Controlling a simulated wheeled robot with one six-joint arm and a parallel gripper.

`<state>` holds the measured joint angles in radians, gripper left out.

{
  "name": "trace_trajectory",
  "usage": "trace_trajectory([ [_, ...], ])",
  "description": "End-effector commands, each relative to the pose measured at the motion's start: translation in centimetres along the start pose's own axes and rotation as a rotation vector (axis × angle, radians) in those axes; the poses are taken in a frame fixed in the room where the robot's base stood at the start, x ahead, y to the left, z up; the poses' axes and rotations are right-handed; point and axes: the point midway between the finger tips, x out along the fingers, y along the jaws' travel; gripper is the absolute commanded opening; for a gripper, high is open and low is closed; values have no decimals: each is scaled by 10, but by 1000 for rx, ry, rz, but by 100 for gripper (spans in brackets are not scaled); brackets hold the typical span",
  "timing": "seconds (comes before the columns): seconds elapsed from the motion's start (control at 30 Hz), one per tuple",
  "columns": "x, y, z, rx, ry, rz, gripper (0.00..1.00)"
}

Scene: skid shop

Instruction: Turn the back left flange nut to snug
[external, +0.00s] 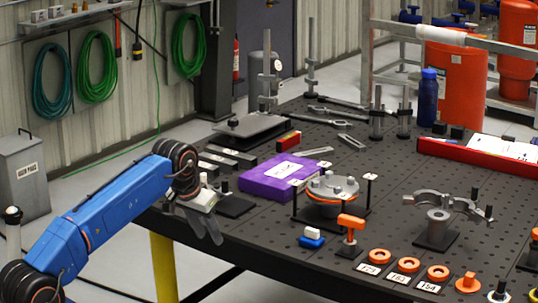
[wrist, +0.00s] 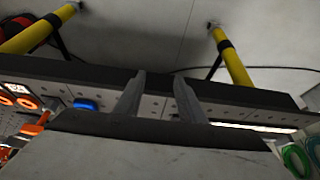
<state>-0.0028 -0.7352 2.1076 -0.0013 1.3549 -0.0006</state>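The flange (external: 330,187), a round grey disc with an orange band below it and small nuts on top, stands in a black frame on the bench. The individual nuts, including the back left one, are too small to make out clearly. My gripper (external: 207,232) hangs at the bench's near left edge, left of the flange and apart from it. In the wrist view my gripper (wrist: 160,78) shows two grey fingers spread apart with nothing between them. The flange is not recognisable in the wrist view.
An orange-handled tool (external: 350,226), a blue-and-white item (external: 311,238) and orange rings (external: 380,256) stand in front. A clamp-like bracket (external: 430,201) is to the right. Wrenches lie at the back.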

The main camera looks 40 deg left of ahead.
Motion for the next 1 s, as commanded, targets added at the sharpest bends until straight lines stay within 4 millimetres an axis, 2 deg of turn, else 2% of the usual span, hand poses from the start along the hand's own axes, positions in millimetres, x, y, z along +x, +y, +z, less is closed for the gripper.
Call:
trace_trajectory([
  [0.03, -26, 0, -14, 0, 5, 0, 36],
  [0.2, -107, 0, -50, 0, 4, 0, 36],
  [0.33, -161, 0, -73, 0, 2, 0, 36],
  [0.5, -212, 0, -95, 0, 1, 0, 36],
  [0.73, -261, 0, -117, 0, 2, 0, 36],
  [1.0, -245, 8, -177, -81, -26, -29, 36],
])
